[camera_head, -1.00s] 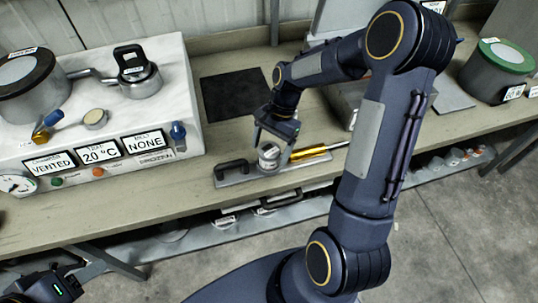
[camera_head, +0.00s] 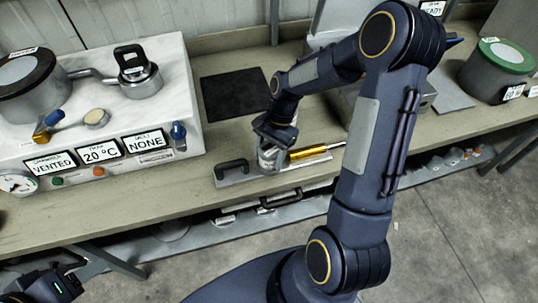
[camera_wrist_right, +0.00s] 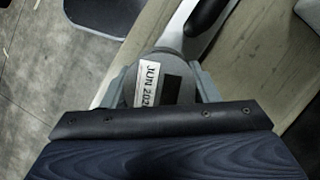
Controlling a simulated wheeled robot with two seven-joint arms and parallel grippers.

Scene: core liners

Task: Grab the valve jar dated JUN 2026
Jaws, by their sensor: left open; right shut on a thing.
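The valve jar (camera_head: 268,158) is a small grey jar at the front of the bench, in a holder with a black handle and a gold cylinder. In the right wrist view its lid (camera_wrist_right: 178,68) carries a pale label reading "JUN 202", the last digit cut off or hidden, beside a dark patch. My right gripper (camera_head: 273,146) is shut on the jar, a finger on each side; the gripper body hides the jar's near part in the wrist view. I cannot tell whether the jar is clear of its holder. My left gripper (camera_head: 45,285) is open and empty at the bottom left, partly cut off.
The holder's black handle (camera_head: 232,167) and gold cylinder (camera_head: 309,152) flank the jar closely. A white console (camera_head: 180,90) with labels and pots stands to the left. A black mat (camera_head: 235,93) lies behind. A green-lidded pot (camera_head: 498,70) is at the far right.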

